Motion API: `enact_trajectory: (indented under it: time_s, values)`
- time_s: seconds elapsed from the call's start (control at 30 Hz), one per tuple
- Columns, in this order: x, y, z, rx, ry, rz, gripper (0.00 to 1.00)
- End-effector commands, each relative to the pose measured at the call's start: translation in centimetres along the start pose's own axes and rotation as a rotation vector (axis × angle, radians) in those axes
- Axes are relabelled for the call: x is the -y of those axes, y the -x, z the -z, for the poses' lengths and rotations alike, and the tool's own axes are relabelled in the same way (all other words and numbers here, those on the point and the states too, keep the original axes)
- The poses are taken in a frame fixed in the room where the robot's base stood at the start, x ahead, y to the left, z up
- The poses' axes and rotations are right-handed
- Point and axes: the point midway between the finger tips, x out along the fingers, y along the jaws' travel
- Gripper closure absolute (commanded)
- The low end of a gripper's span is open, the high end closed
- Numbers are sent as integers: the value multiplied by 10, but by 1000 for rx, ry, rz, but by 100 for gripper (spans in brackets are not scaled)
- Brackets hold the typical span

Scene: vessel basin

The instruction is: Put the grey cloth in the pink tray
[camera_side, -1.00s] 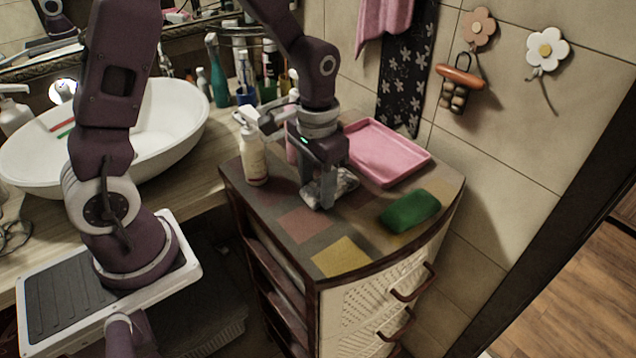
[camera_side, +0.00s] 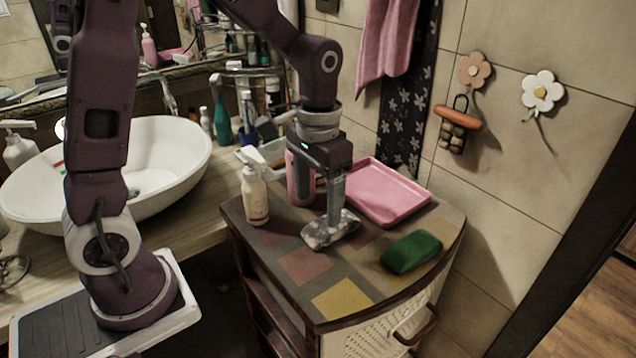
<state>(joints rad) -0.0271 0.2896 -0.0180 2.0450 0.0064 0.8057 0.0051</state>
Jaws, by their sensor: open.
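The grey cloth (camera_side: 328,233) lies crumpled on the patchwork top of a small cabinet. The pink tray (camera_side: 388,215) sits behind and to the right of it, against the tiled wall, and looks empty. My gripper (camera_side: 322,212) points down just above the cloth, with its fingers apart. One finger reaches down to the cloth, close to or touching it. I cannot tell whether the cloth is between the fingers.
A white pump bottle (camera_side: 254,195) stands left of my gripper, and a pink container (camera_side: 298,178) stands behind it. A green sponge (camera_side: 411,251) lies right of the cloth. The cabinet top (camera_side: 345,297) is clear at the front. A white basin (camera_side: 160,150) is at left.

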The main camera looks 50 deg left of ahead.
Motion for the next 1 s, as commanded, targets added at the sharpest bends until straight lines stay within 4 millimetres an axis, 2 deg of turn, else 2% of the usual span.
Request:
enact_trajectory:
  time_s: [0.1,0.2,0.4,0.47,0.57,0.7,0.83,0.9,0.93,1.0]
  values:
    - [0,30,1,-6,0,0,30]
    - [0,46,1,-3,0,0,30]
    - [0,57,-1,-2,0,0,30]
    - [0,63,-7,-21,0,1,30]
    - [-1,89,-36,-111,0,3,30]
    - [-3,115,-100,-281,0,5,30]
    - [-4,116,-148,-416,0,2,30]
    - [-4,113,-162,-462,0,1,30]
    - [-4,112,-165,-474,0,1,26]
    - [-4,110,-170,-490,0,0,25]
